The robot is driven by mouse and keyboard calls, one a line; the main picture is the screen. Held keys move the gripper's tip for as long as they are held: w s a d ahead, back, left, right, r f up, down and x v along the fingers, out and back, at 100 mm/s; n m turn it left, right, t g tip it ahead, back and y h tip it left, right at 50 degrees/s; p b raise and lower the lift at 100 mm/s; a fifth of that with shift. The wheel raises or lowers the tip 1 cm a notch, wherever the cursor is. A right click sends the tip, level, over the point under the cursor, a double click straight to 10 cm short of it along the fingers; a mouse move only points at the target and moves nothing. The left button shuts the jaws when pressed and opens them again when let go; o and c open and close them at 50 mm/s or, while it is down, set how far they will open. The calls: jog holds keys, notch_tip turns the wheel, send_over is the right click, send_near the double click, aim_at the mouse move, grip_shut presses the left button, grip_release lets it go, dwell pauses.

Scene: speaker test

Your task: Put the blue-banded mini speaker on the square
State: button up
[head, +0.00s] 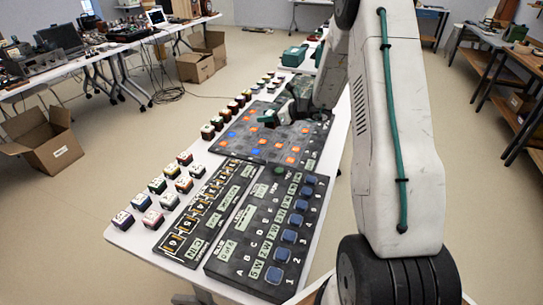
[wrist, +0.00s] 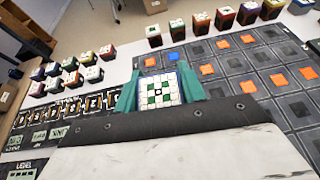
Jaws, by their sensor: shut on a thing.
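My gripper (wrist: 158,88) has its teal fingers shut on a mini speaker (wrist: 158,91), a small cube with a white top marked in green. The cube's sides are mostly hidden, so I cannot tell its band colour well. The dark board (wrist: 293,112) of squares lies beyond and to the right of it, with several orange squares and a blue square (wrist: 174,56). In the head view my gripper (head: 270,117) is over the far left part of the board (head: 233,148); the held cube is not clear there.
Several mini speakers stand along the left of the white table (head: 130,238), including a near group (head: 158,186). A panel with blue buttons (head: 274,254) and a dark label strip (head: 203,208) lie at the near end. A green case (head: 294,55) stands at the far end.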

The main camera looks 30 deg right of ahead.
jog(key=shift+n+y, duration=0.3)
jog(key=s+f, duration=0.1)
jog(key=f, duration=0.1)
jog(key=s+a+f, duration=0.1)
jog(key=f, duration=0.1)
jog(key=s+a+f, duration=0.1)
jog(key=f, duration=0.1)
jog(key=shift+s+f, duration=0.25)
jog(key=shift+f, duration=2.1)
jog(key=shift+f, duration=0.15)
jog(key=o, duration=1)
jog(key=shift+o, duration=0.2)
